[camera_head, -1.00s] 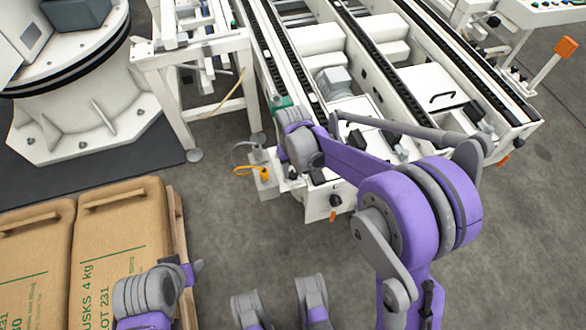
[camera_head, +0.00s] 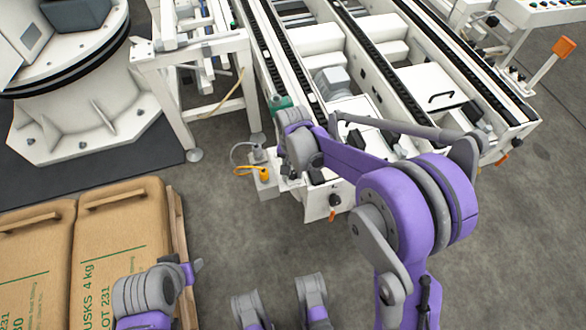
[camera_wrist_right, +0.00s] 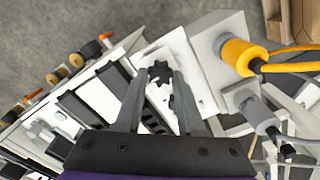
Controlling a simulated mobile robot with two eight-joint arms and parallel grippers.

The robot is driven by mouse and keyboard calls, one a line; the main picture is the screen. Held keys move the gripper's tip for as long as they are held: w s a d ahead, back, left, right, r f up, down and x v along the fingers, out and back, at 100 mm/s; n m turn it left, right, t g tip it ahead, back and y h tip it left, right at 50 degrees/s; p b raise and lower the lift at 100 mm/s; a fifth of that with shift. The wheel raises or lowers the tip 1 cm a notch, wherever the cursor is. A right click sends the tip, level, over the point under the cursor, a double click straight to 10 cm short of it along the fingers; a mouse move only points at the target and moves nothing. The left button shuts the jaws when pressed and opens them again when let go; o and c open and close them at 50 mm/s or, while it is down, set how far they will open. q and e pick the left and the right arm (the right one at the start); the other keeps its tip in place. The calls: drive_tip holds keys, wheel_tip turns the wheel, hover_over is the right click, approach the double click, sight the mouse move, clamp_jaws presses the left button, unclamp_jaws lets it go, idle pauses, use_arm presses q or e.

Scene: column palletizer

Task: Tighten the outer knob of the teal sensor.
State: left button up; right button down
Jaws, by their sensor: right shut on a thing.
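A teal part (camera_head: 281,103), likely the teal sensor, shows beside the conveyor rail just behind my right wrist, which partly hides it. My right gripper (camera_wrist_right: 160,78) points down at a white bracket. Its two dark fingers are shut on a dark lobed knob (camera_wrist_right: 158,71), which shows between the fingertips. In the head view my right wrist covers most of that gripper and I cannot make out the knob clearly. My left gripper (camera_head: 191,271) is at the lower left near the sacks; I cannot tell if it is open.
An orange connector (camera_wrist_right: 239,55) with a yellow cable and a grey connector (camera_wrist_right: 258,112) stand close beside my right gripper. The white conveyor frame (camera_head: 318,203) lies under and behind it. Brown sacks (camera_head: 115,235) on a pallet are at the left. Grey floor is free in front.

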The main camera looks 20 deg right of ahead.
sight(293, 172)
idle(0.4)
drive_tip(key=c, duration=0.5)
unclamp_jaws()
use_arm(q)
wheel_tip(293, 172, up, 3)
drive_tip(key=p, duration=0.2)
drive_tip(key=shift+s+r+p, duration=0.1)
drive_tip(key=shift+s+p, duration=0.05)
drive_tip(key=shift+p, duration=0.15)
use_arm(e)
wheel_tip(293, 172, up, 11)
drive_tip(key=s+d+r+n+t, duration=0.1)
drive_tip(key=s+d+n+t, duration=0.15)
drive_tip(key=s, duration=0.95)
drive_tip(key=s+d+r+n+t, duration=0.15)
drive_tip(key=s+n, duration=0.25)
drive_tip(key=s, duration=0.7)
use_arm(q)
wheel_tip(293, 172, up, 17)
drive_tip(key=w+p, duration=0.2)
drive_tip(key=p, duration=1.3)
drive_tip(key=shift+r+t, duration=0.15)
drive_tip(key=shift+t, duration=0.25)
use_arm(e)
wheel_tip(293, 172, up, 16)
drive_tip(key=w+t, duration=0.1)
drive_tip(key=w, duration=0.1)
drive_tip(key=shift+d+r, duration=0.2)
drive_tip(key=shift+d, duration=0.15)
